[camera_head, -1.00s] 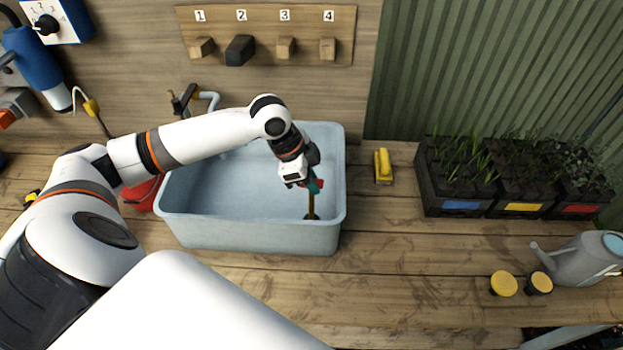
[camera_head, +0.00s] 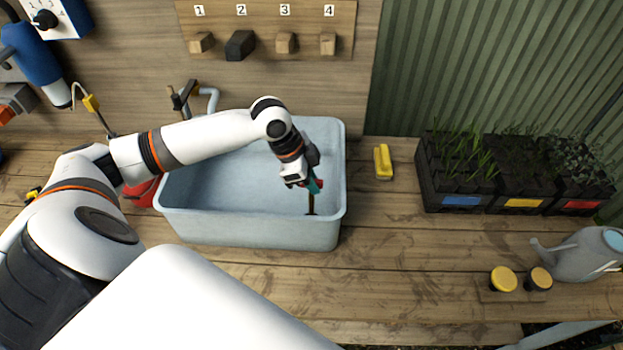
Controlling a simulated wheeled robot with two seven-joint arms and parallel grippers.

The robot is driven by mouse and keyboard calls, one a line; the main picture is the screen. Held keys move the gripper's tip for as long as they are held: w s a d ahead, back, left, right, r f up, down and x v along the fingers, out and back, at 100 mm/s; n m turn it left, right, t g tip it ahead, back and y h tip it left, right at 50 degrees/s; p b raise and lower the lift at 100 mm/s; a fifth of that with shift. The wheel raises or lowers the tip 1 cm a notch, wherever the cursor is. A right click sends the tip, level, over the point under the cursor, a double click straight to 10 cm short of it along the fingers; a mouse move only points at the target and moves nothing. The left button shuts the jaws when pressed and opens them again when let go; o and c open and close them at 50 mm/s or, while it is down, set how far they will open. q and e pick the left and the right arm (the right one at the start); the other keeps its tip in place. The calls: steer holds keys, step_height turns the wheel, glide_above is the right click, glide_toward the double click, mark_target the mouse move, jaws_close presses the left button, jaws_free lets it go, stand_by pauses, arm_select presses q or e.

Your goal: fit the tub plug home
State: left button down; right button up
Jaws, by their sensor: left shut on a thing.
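The pale blue tub (camera_head: 250,233) stands on the bench, left of centre. My left gripper (camera_head: 314,184) reaches down into its right part, with red and teal parts showing at the fingertips. It is shut on a slim upright brownish stem (camera_head: 311,203), which I take to be the tub plug. The stem's lower end meets a dark spot near the tub floor. The drain hole and the plug's seat cannot be made out, so I cannot tell how deep it sits. My right gripper is out of view.
A tap (camera_head: 183,98) stands behind the tub, and a red container (camera_head: 142,190) is at its left. A yellow brush-like block (camera_head: 383,162) lies to the right. Planters (camera_head: 450,199), a watering can (camera_head: 580,256) and two yellow-topped items (camera_head: 503,279) stand farther right. Bench front is clear.

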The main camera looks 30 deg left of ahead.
arm_select(q)
steer(key=shift+p, duration=0.55)
stand_by(0.7)
steer(key=shift+f, duration=0.3)
stand_by(0.5)
steer(key=shift+p, duration=0.6)
stand_by(0.5)
stand_by(0.4)
steer(key=c, duration=1.4)
jaws_free()
steer(key=shift+o, duration=0.2)
steer(key=shift+r, duration=0.1)
steer(key=b+v, duration=0.2)
steer(key=v, duration=1)
